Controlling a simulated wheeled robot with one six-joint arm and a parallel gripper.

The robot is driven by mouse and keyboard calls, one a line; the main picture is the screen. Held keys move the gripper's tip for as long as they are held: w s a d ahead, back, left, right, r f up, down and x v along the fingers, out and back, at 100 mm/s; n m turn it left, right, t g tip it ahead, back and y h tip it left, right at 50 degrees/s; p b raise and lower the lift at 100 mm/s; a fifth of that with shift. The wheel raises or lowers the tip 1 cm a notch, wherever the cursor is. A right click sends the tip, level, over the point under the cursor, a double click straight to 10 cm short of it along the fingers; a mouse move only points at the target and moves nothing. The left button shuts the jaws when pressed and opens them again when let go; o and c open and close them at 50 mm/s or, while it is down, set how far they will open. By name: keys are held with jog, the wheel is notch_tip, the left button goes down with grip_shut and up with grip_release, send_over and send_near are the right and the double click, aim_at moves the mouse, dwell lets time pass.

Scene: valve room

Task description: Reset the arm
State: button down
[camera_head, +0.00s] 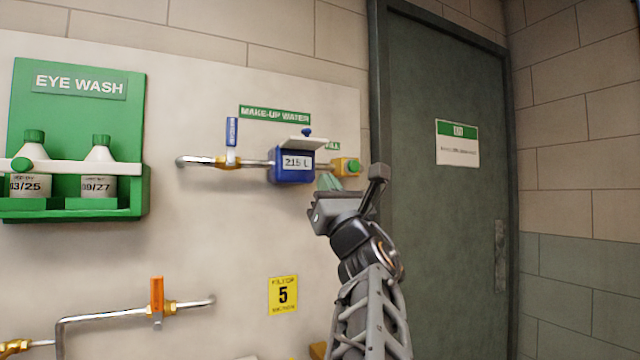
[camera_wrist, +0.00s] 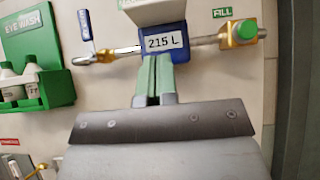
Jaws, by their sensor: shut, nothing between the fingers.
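My arm rises from the bottom of the head view, and my gripper (camera_head: 326,181) is raised in front of the wall panel, just below and right of a blue meter (camera_head: 291,165) reading 215 L. In the wrist view my gripper's green fingers (camera_wrist: 154,75) are together with nothing between them. They point at the lower edge of the blue meter (camera_wrist: 165,43) in that picture. Whether the fingertips touch the meter or stand apart from it, I cannot tell.
A pipe with a blue-handled valve (camera_head: 231,140) and a green button (camera_head: 353,166) flank the meter. An eye wash station (camera_head: 78,140) hangs at left. An orange-handled valve (camera_head: 157,300) is lower left. A closed grey door (camera_head: 445,220) stands at right.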

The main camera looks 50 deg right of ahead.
jog(key=shift+b+v, duration=0.45)
jog(key=shift+v, duration=1.55)
jog(key=shift+r, duration=0.1)
jog(key=w+a+f+m+g+y+p, duration=0.1)
jog(key=w+a+f+m+g+p, duration=0.2)
jog(key=w+f+m+g+p, duration=0.45)
jog(key=w+a+f+m+g+y+p, duration=0.1)
jog(key=w+a+f+m+g+p, duration=0.3)
jog(key=f+m, duration=0.8)
jog(key=s+a+f+m+g+y+p, duration=0.2)
jog(key=s+a+f+m+g+y, duration=0.2)
jog(key=a+f+m, duration=0.2)
jog(key=s+a+f+m+g+y+p, duration=0.2)
jog(key=s+a+f+m+g+y, duration=0.2)
jog(key=a+f, duration=0.6)
jog(key=s+a+m+g, duration=0.1)
jog(key=a+m, duration=0.1)
jog(key=a, duration=0.1)
jog(key=shift+s+y, duration=0.2)
jog(key=shift+y, duration=0.1)
